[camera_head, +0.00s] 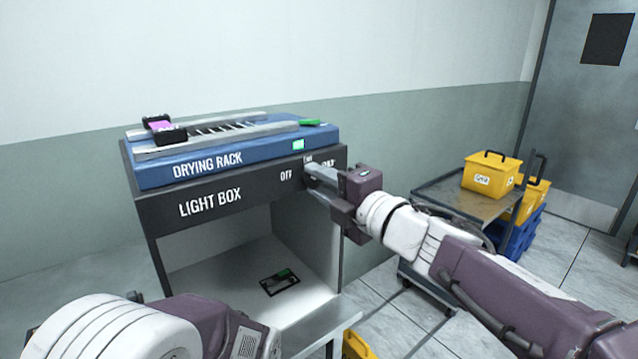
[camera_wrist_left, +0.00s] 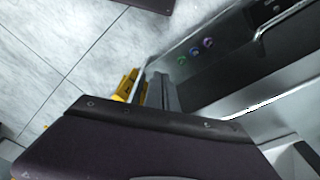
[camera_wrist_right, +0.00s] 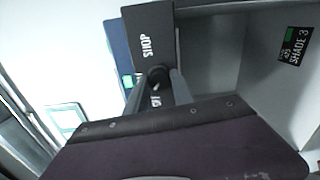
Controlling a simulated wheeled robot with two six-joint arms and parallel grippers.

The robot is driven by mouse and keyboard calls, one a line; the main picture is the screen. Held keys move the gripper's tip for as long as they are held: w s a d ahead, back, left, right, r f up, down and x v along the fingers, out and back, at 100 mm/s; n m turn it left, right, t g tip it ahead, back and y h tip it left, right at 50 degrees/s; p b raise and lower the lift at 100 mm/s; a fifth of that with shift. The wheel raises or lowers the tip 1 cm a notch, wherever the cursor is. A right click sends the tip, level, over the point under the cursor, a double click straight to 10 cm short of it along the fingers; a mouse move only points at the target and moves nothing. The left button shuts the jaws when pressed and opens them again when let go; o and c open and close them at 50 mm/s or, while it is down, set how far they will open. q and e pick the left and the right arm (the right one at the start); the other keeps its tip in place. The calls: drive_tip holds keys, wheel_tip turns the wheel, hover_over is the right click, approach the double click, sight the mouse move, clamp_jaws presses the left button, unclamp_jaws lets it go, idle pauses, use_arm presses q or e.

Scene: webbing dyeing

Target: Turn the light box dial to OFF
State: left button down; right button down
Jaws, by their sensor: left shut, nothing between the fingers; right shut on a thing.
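The light box (camera_head: 250,190) is a dark-fronted cabinet with a lit, open white interior. Its dial sits at the upper right of the front panel, near a readable OFF label and others partly covered. My right gripper (camera_head: 309,173) is at the panel there and hides the dial in the head view. In the right wrist view the dark round dial (camera_wrist_right: 158,76) is between the right fingers, with a SHOP label beside it. Its pointer direction cannot be told. My left gripper (camera_wrist_left: 163,85) is shut and empty; in the head view only its arm shows, lower left.
A blue drying rack (camera_head: 240,162) lies on top of the light box. A shade card (camera_head: 280,283) lies inside it. A cart (camera_head: 452,200) with yellow bins (camera_head: 492,175) stands at the right. The floor between is partly open.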

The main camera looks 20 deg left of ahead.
drive_tip(key=shift+f, duration=0.1)
drive_tip(key=c, duration=1.1)
unclamp_jaws()
drive_tip(key=v, duration=0.9)
